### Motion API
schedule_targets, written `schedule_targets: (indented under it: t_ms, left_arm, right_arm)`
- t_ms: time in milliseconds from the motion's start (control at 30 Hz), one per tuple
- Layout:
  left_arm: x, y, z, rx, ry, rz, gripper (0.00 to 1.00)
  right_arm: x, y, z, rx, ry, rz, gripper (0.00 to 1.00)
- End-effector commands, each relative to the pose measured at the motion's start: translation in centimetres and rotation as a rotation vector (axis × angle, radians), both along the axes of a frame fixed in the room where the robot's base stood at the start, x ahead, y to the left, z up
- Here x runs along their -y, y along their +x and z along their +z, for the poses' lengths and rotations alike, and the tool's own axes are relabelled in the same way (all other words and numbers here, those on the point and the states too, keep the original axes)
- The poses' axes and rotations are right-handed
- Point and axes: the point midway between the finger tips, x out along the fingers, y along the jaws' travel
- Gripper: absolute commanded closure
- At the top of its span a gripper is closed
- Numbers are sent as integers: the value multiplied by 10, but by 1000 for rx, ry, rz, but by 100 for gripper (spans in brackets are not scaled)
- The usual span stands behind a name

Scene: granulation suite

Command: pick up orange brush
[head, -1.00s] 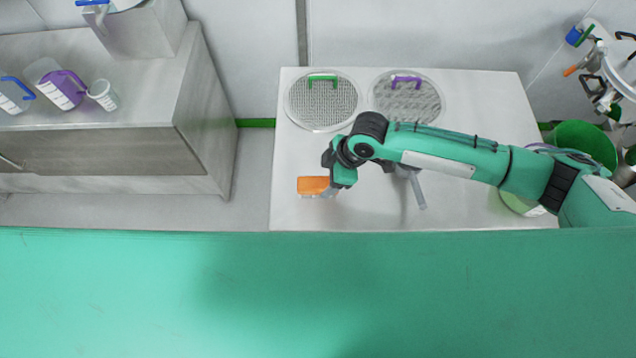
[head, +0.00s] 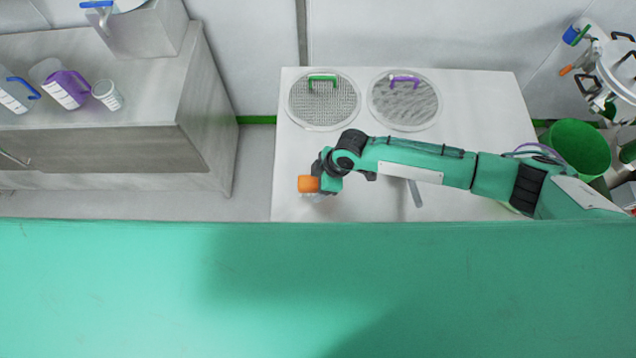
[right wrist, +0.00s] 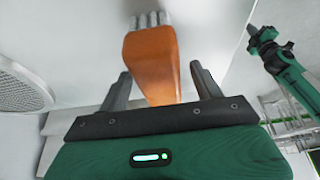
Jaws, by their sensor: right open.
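The orange brush (head: 308,184) is at the left front part of the white table in the head view, partly hidden by my right gripper. In the right wrist view the brush (right wrist: 151,62) has an orange body with pale bristle tufts at its far end. My right gripper (head: 322,182) is over the brush. In the right wrist view its two dark fingers (right wrist: 160,85) stand open, one on each side of the orange body, with gaps showing. The left gripper does not show in the head view.
Two round mesh sieves, one with a green handle (head: 322,100) and one with a purple handle (head: 404,100), lie at the back of the table (head: 470,95). A grey scoop-like tool (head: 415,193) lies under my right arm. A green bucket (head: 578,147) stands to the right.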

Motion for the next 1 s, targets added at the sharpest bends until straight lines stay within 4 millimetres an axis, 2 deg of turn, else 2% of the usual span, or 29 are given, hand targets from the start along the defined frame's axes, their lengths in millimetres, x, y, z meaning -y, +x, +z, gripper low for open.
schedule_targets:
  t_ms: [733, 900, 1000]
  left_arm:
    - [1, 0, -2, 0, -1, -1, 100]
    - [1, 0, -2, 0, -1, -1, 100]
    - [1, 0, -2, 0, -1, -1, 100]
  right_arm:
    - [0, 0, -5, 0, 0, -1, 34]
    - [0, 0, -5, 0, 0, 0, 67]
    - [0, 0, -5, 0, 0, 0, 83]
